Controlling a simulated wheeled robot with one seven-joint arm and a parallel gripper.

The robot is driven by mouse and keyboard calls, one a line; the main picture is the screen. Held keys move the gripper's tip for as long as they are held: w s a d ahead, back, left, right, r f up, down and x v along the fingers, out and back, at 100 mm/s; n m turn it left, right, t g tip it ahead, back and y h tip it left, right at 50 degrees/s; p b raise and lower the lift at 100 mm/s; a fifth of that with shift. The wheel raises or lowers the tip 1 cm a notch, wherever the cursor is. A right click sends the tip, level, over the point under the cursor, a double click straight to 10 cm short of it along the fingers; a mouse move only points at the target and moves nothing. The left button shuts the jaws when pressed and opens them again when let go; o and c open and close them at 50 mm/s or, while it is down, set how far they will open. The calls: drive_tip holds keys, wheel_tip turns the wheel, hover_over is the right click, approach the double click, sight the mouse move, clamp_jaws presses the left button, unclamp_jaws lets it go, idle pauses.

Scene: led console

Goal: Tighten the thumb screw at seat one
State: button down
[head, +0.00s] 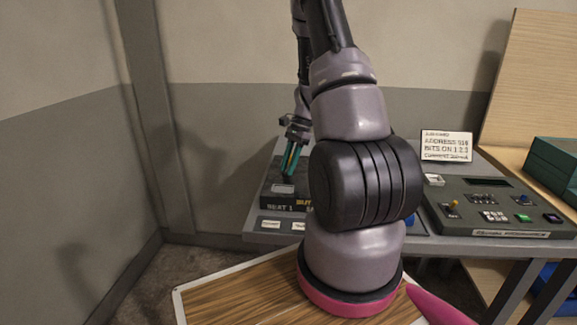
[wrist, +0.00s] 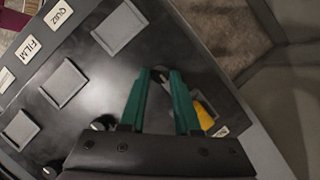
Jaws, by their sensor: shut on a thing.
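The dark seat block (head: 268,192) is on the grey bench, with the label SEAT 1 on its front and a grey square plate (head: 283,188) on top. My gripper (head: 289,172) points down at the block behind that plate. In the wrist view, its green fingers (wrist: 163,78) are close together, with a small greyish thing between the tips. This is where a thumb screw sits, but the fingers hide most of it, so I cannot tell how deep it sits. Another dark knob (wrist: 103,123) shows left of the fingers.
More square frames (wrist: 63,82) lie along the block, beside cards reading QUIZ (wrist: 58,14) and FILM (wrist: 30,48). A yellow piece (wrist: 204,115) shows by the right finger. A control console (head: 495,207) and an instruction sign (head: 446,146) stand at right. My arm hides the middle of the bench.

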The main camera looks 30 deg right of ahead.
drive_tip(key=c, duration=0.6)
unclamp_jaws()
drive_tip(key=v, duration=1)
drive_tip(key=shift+r, duration=0.45)
drive_tip(key=s+a+r+n+t+h, duration=0.1)
drive_tip(key=s+a+r+n+t, duration=0.15)
drive_tip(key=a+r, duration=0.45)
drive_tip(key=s+a+r+n+t+h, duration=0.1)
drive_tip(key=s+a+r+n, duration=0.25)
drive_tip(key=r, duration=0.65)
drive_tip(key=s+a+r+n+t, duration=0.2)
drive_tip(key=s+a+r+n, duration=0.1)
drive_tip(key=s, duration=0.4)
drive_tip(key=s+a+r+n+t, duration=0.2)
drive_tip(key=s+a+r+n, duration=0.1)
drive_tip(key=s+a, duration=0.2)
drive_tip(key=shift+s+a+r+h, duration=0.3)
drive_tip(key=shift+s+a, duration=0.1)
drive_tip(key=shift+s, duration=0.7)
